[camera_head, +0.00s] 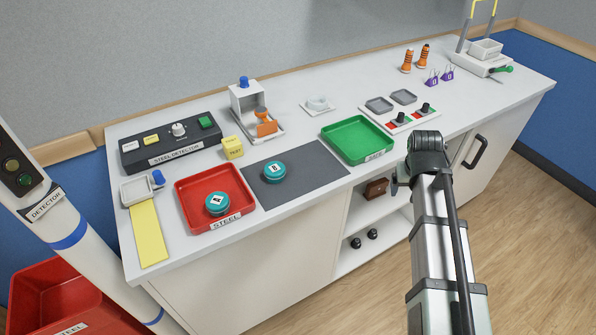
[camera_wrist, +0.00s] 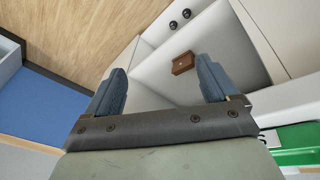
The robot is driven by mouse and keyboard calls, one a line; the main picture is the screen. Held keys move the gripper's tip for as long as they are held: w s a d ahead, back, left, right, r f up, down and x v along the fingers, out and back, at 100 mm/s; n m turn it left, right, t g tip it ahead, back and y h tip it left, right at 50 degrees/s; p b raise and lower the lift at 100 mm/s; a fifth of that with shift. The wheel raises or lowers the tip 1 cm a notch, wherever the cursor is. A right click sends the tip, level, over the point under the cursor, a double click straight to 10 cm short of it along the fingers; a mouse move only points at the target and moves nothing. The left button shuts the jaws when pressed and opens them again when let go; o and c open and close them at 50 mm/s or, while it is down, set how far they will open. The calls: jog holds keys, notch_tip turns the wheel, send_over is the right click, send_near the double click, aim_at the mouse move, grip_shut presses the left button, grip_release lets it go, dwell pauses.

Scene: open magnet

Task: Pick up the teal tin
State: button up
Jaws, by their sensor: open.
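Two round teal tins show in the head view. One teal tin (camera_head: 217,204) with a white label that seems to read A sits in the red tray marked STEEL. The other teal tin (camera_head: 274,172), with a label that seems to read B, sits on the dark grey mat (camera_head: 318,178). My gripper (camera_wrist: 160,85) is open and empty in the wrist view, with its two blue-grey fingers apart. It faces the cabinet shelf and floor, and no tin shows between the fingers. In the head view my arm is at the right, by the table's front edge, away from both tins.
The red tray (camera_head: 183,192) and green tray (camera_head: 329,132) flank the mat. A steel detector box (camera_head: 150,155), yellow test block (camera_head: 232,147) and white device with an orange part (camera_head: 242,99) stand behind. A brown box (camera_head: 376,188) and black knobs (camera_head: 356,243) lie on shelves below.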

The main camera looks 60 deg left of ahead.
jog(key=s+a+r+n+y, duration=0.1)
jog(key=s+a+r, duration=0.3)
jog(key=a+r, duration=0.25)
jog(key=n+g+y, duration=0.2)
jog(key=n, duration=0.1)
send_near(275, 168)
jog(key=x, duration=0.4)
jog(key=shift+s+a+f, duration=0.3)
jog(key=shift+s+f, duration=0.05)
jog(key=shift+w+x, duration=0.2)
jog(key=shift+x, duration=1.1)
jog(key=shift+w+x, duration=0.2)
jog(key=shift+x, duration=1.1)
jog(key=shift+d, duration=0.1)
jog(key=c, duration=1.1)
